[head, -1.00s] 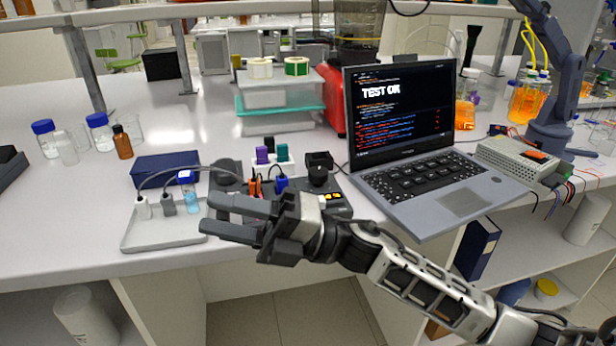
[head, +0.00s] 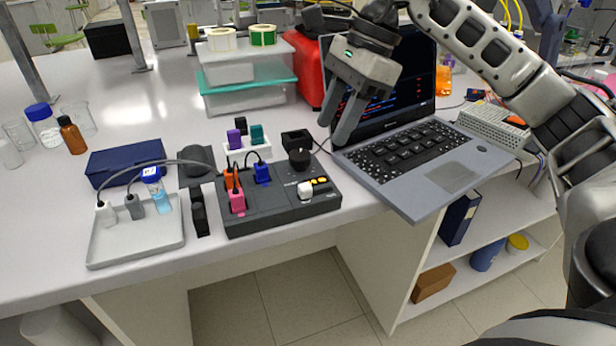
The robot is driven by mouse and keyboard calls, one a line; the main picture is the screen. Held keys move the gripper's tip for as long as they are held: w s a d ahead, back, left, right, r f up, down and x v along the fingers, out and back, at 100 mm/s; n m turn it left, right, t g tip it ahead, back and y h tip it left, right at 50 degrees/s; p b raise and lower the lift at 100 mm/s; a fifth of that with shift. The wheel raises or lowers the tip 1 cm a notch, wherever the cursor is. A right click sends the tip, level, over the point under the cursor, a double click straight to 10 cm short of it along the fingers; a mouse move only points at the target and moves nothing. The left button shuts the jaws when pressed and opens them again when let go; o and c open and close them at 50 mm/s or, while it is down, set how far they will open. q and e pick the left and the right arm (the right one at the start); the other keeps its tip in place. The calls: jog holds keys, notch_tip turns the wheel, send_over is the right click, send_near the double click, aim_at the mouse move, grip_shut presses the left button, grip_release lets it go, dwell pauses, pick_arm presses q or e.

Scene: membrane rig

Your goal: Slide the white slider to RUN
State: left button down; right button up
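The dark control box (head: 275,213) sits near the front edge of the bench. The white slider (head: 305,191) is a small white block on its right part, just left of some yellow buttons (head: 320,182). No RUN mark is legible at this size. My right gripper (head: 333,135) points down, with its two fingers apart and nothing between them. It appears above and behind the box's right end, in front of the laptop screen, apart from the slider. My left gripper is not in view.
The open laptop (head: 425,165) is at right. A grey tray (head: 130,245) with cabled pieces lies at left.

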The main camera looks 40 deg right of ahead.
aim_at(306, 186)
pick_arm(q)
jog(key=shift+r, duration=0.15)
pick_arm(e)
jog(key=x, duration=1.1)
jog(key=shift+w+a, duration=0.1)
jog(key=shift+a, duration=0.05)
